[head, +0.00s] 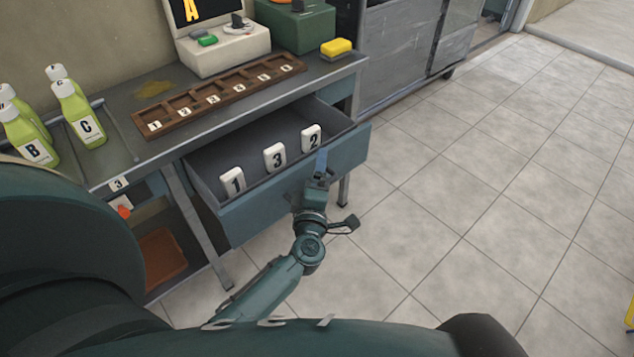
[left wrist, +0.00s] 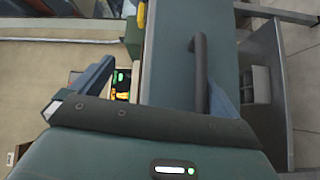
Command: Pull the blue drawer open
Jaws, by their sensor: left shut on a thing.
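The blue drawer (head: 290,194) under the workbench stands pulled out, its inside open to view. Three white blocks marked 1 (head: 232,183), 3 (head: 274,158) and 2 (head: 311,138) stand in it along the front. My left gripper (head: 320,165) is at the right half of the drawer front, shut on the drawer's handle. In the left wrist view, the dark bar handle (left wrist: 201,72) runs along the blue drawer front beside one finger. The exact contact between fingers and handle is partly hidden. My right gripper is not in view.
On the workbench stand a brown slotted tray (head: 222,98), a white machine (head: 225,47), a green box (head: 300,27) with a yellow sponge (head: 336,47), and green bottles (head: 78,115). A grey metal cabinet (head: 400,45) stands behind.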

